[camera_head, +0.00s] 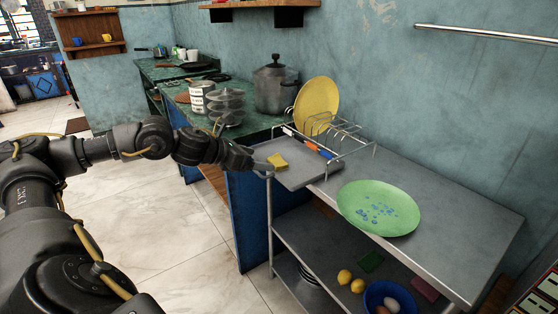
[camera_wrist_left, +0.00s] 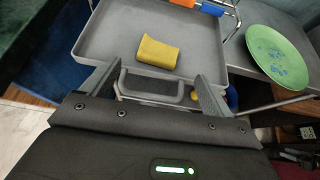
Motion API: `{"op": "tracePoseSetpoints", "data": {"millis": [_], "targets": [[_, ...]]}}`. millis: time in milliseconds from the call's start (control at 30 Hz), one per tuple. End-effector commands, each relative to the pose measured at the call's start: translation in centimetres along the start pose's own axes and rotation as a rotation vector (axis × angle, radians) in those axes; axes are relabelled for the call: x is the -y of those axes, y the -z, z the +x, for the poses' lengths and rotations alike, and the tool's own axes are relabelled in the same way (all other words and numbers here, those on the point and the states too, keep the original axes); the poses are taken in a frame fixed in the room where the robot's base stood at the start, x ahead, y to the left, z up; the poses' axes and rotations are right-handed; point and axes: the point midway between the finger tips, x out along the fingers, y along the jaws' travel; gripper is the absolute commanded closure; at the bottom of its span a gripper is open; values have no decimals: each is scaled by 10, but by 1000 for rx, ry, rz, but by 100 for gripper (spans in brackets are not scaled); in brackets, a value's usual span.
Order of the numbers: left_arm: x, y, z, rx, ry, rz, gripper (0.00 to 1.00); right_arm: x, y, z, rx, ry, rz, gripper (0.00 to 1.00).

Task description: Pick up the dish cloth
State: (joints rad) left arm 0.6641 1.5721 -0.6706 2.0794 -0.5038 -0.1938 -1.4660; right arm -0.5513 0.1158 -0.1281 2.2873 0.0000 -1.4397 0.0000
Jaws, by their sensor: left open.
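The dish cloth (camera_head: 278,161), a small folded yellow piece, lies on a grey metal tray (camera_head: 307,177) at the left end of the steel table. My left gripper (camera_head: 264,168) is at the tray's near edge, just short of the cloth. In the left wrist view its two fingers (camera_wrist_left: 157,88) are spread on either side of the tray's front handle, with nothing seen held between them. My right gripper is not in view.
A wire dish rack (camera_head: 345,137) with a yellow plate (camera_head: 317,104) stands behind the tray. A green plate (camera_head: 378,208) lies on the table to the right. A large pot (camera_head: 275,90) stands on the green counter behind. Bare steel tabletop (camera_head: 440,195) lies right of the green plate.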

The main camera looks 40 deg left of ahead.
Motion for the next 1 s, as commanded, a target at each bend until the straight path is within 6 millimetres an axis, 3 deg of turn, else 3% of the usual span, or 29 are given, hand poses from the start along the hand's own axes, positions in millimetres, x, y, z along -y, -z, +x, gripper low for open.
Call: {"op": "tracePoseSetpoints", "data": {"millis": [100, 400, 700, 1000], "targets": [[1, -2, 13, 2, 3, -1, 13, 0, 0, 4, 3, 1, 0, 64], [1, -3, 25, 2, 4, 1, 13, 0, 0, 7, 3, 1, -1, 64], [-1, -5, 66, 2, 5, 0, 13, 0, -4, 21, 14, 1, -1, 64], [-1, -3, 72, -1, 4, 2, 13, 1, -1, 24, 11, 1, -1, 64]]}}
